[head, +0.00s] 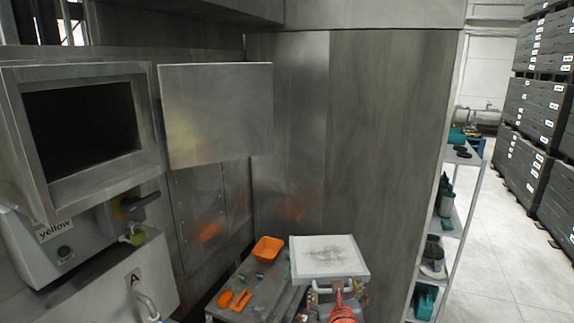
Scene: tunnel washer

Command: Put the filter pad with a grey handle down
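The filter pad (329,254) is a pale, square, framed pad with dark smudges across its middle. Its grey handle (318,289) is on the near side, at the lower middle of the head view. My gripper (338,288) is at that handle and looks shut on it; the fingers are small and partly hidden. The pad looks about level and overlaps the right part of a grey table (232,284). Whether it touches the table or hangs above it, I cannot tell.
On the table are an orange bin (268,248), orange tools (241,300) and small green items. An open hatch (85,125) with its door (217,114) swung out is at left. A metal wall is behind, a shelf rack (468,210) at right.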

